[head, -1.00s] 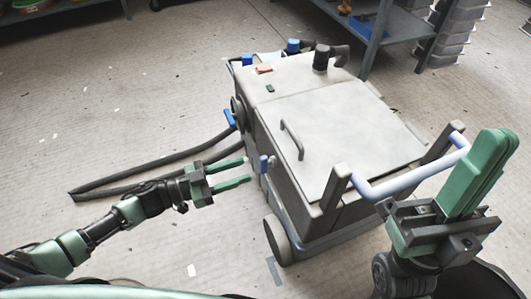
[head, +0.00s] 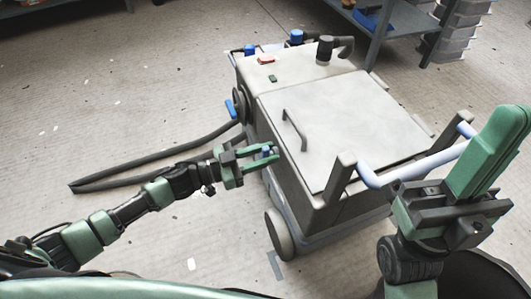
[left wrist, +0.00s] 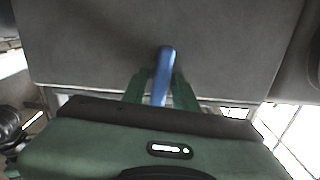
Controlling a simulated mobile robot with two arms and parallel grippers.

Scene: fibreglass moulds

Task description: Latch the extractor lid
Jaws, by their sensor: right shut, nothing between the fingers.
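The grey extractor (head: 255,185) stands on wheels in the middle of the head view. Its pale lid (head: 345,125) lies down flat, with a dark bar handle (head: 294,130) on it. A blue latch (head: 266,152) is on the near left side; in the left wrist view it shows as an upright blue lever (left wrist: 165,72). My left gripper (head: 274,152) is open, with its green fingers on either side of this latch; a gap shows beside the lever. My right gripper (head: 508,118) is shut and empty, pointing up at the right, beside the push handle.
The pale blue push handle (head: 415,170) sticks out at the extractor's right end. A dark hose (head: 150,160) lies on the floor at left. A shelf (head: 385,35) stands behind.

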